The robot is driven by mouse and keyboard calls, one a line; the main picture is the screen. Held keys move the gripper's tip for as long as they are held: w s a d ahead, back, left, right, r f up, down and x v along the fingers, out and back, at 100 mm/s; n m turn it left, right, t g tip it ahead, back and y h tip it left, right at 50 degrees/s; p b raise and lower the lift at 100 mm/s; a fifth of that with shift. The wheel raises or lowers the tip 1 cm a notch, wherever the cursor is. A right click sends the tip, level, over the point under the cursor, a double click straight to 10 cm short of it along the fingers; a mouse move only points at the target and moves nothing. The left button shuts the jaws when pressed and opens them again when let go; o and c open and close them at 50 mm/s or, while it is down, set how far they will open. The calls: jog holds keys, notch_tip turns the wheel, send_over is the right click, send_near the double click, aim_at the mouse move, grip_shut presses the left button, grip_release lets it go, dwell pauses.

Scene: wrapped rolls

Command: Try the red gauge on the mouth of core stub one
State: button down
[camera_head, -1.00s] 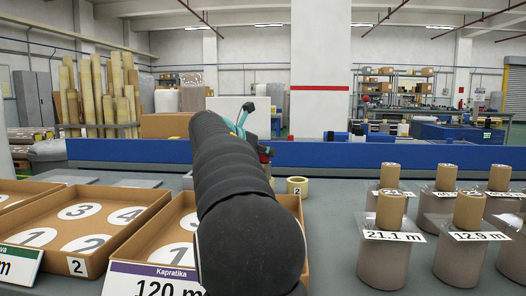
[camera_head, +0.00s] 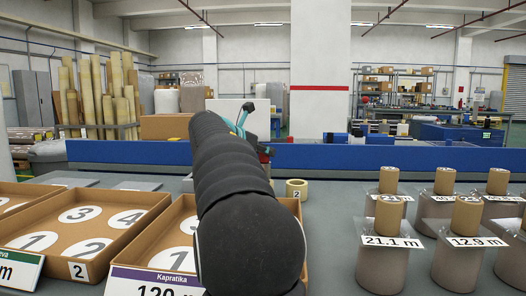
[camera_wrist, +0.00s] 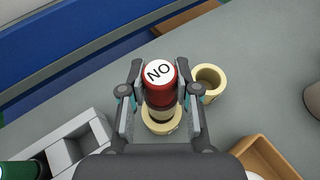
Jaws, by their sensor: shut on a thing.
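My gripper (camera_wrist: 160,92) is shut on the red gauge (camera_wrist: 159,95), whose white end cap reads "NO". A cream core stub (camera_wrist: 164,130) stands directly under the gauge. A pale section shows between the red body and the stub's rim; I cannot tell whether the gauge's tip is inside the mouth. A second cream core stub (camera_wrist: 208,82) stands open and empty, up and to the right. In the head view a stub marked 2 (camera_head: 297,188) stands right of my arm, which hides the gauge and the other stub.
A grey holder (camera_wrist: 80,143) and a green item (camera_wrist: 18,171) lie at lower left in the wrist view. A cardboard tray (camera_wrist: 262,150) is at lower right. Wrapped rolls (camera_head: 383,265) with length labels stand on the right in the head view. A blue barrier (camera_head: 400,156) runs behind.

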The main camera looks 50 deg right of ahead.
jog(key=shift+r+p, duration=2)
jog(key=shift+p, duration=0.15)
jog(key=shift+r+p, duration=0.35)
jog(key=shift+r, duration=0.7)
